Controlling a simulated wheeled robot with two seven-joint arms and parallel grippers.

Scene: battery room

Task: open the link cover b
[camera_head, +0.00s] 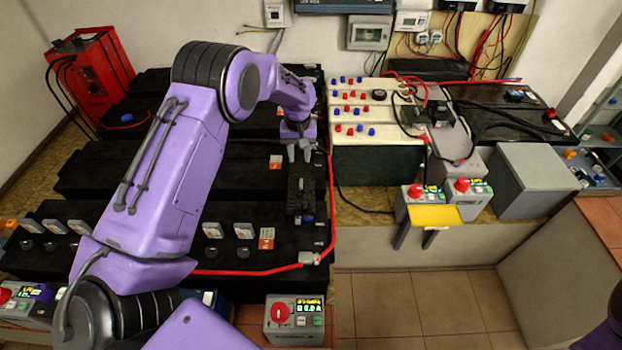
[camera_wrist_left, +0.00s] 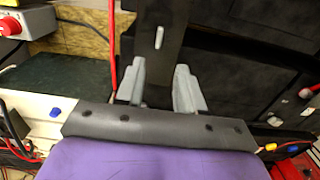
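A long, narrow black cover (camera_head: 301,188) lies across the gap between two black battery rows, below my left gripper in the head view. I take it as link cover b; no label is readable. It also shows in the left wrist view as a black strip with a pale slot (camera_wrist_left: 158,38). My left gripper (camera_head: 299,153) points down at the cover's far end. Its two grey fingers (camera_wrist_left: 160,88) stand apart, with the strip showing between and beyond them. Whether they touch it cannot be told. My right gripper is out of view.
A red cable (camera_head: 328,200) runs close along the cover's right side. Grey caps (camera_head: 243,230) stand on the near battery row. A white terminal panel (camera_head: 376,125) and grey boxes with red knobs (camera_head: 463,186) stand to the right.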

